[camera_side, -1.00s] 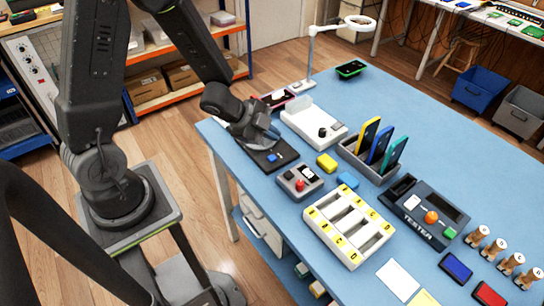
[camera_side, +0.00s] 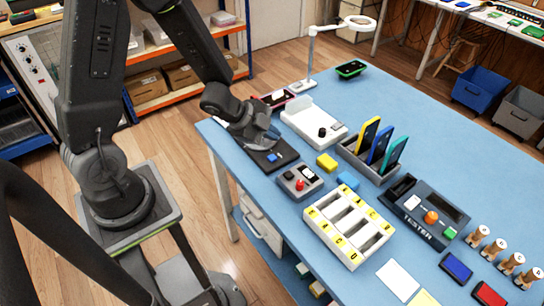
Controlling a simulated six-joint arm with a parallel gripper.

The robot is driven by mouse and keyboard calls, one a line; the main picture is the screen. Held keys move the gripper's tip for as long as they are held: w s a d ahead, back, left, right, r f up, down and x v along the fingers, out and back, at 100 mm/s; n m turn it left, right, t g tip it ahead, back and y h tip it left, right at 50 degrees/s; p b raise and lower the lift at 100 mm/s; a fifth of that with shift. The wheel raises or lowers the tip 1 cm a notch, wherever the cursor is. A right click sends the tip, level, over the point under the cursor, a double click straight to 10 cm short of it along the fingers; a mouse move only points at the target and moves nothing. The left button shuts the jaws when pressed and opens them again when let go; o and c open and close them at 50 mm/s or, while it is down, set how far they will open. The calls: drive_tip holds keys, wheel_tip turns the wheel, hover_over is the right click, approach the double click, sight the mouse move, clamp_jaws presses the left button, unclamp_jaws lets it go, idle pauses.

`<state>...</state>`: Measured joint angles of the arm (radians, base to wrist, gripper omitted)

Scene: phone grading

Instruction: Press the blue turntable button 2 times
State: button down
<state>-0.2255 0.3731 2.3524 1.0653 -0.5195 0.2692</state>
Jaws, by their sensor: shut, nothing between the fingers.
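The blue turntable button (camera_side: 272,157) sits on a dark flat base (camera_side: 288,153) near the table's left edge. My gripper (camera_side: 268,143) is shut and empty, pointing down over the base just behind the button. It hides the rear part of the base and whatever is there. The side view does not show clearly whether the fingertips touch the button or the base.
A grey box with a red button (camera_side: 300,182) stands just in front of the base. A white device with a black knob (camera_side: 314,123) is behind to the right, with a phone rack (camera_side: 368,158) beyond. A yellow block (camera_side: 326,163) and white sorting tray (camera_side: 348,226) are nearby.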

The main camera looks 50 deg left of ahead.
sight(272, 159)
wheel_tip(272, 159, up, 4)
drive_tip(key=shift+f, duration=0.1)
idle(0.4)
drive_tip(key=shift+f, duration=4.4)
drive_tip(key=shift+f, duration=0.4)
